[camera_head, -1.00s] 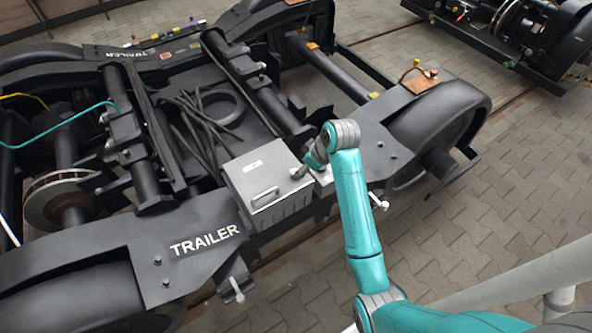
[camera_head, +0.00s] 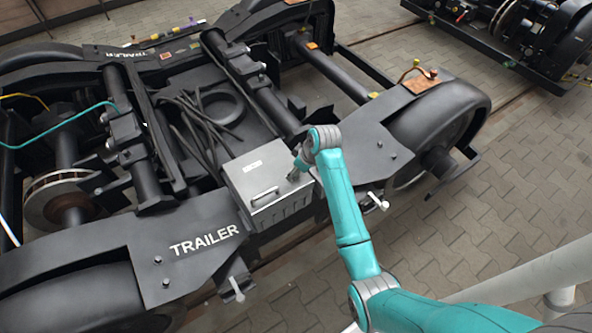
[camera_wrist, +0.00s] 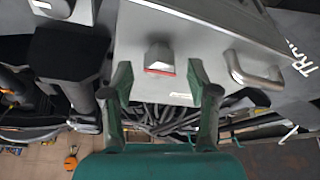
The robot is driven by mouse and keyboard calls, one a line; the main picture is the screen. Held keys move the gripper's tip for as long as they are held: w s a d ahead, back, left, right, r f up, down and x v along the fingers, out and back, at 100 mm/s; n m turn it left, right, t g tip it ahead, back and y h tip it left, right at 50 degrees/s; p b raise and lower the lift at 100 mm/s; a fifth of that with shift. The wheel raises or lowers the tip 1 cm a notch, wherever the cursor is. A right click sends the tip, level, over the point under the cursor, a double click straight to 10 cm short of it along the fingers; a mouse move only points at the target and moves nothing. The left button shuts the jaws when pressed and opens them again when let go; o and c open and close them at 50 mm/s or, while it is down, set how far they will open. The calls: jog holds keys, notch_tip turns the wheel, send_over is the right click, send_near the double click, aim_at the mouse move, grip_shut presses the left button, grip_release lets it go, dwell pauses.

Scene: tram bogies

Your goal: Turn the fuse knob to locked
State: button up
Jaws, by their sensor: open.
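A grey metal box (camera_head: 242,169) with a bar handle (camera_head: 264,195) sits on the near side frame of the bogie. In the wrist view, a small grey fuse knob (camera_wrist: 159,56) with a red edge stands on the box's face. My gripper (camera_wrist: 160,72) is open, with one dark green finger on each side of the knob. I cannot tell whether either finger touches it; a gap shows on both sides. In the head view my gripper (camera_head: 294,176) is at the box's right part, and the knob is hidden there.
The bar handle (camera_wrist: 252,72) is close to the right finger in the wrist view. Black cables (camera_head: 205,120) lie in the bogie frame behind the box. The paved floor (camera_head: 480,220) at right is clear.

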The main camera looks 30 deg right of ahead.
jog(key=shift+w+a+f, duration=0.1)
jog(key=shift+w+f, duration=0.05)
jog(key=shift+f, duration=0.15)
grip_shut()
